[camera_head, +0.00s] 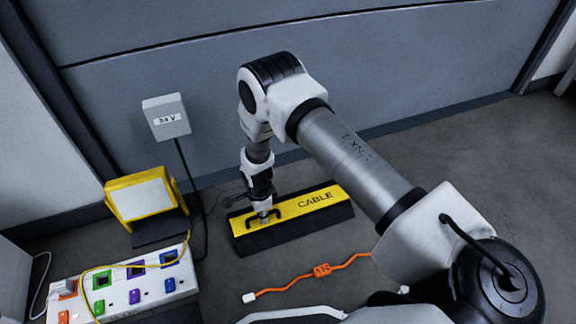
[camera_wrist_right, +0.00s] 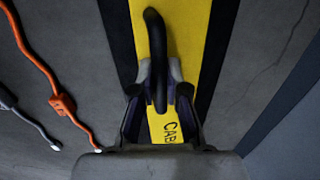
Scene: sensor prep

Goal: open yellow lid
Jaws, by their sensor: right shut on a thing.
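The yellow lid (camera_head: 310,202) lies on a long black cable box (camera_head: 300,232) on the floor and bears the word CABLE. It looks closed in the head view. A black handle (camera_head: 272,213) stands at the lid's left part. My right gripper (camera_head: 264,211) points down at the handle and is shut on it. In the right wrist view the black handle (camera_wrist_right: 155,50) rises between the two fingers of the right gripper (camera_wrist_right: 159,95), with the yellow lid (camera_wrist_right: 192,25) behind it. My left gripper is not in view.
An orange cable (camera_head: 290,284) lies on the floor in front of the box. A white socket panel (camera_head: 185,275) with coloured ports is at lower left, by a yellow-framed lamp-like unit (camera_head: 143,197). A white 24 V box (camera_head: 166,117) is on the wall behind.

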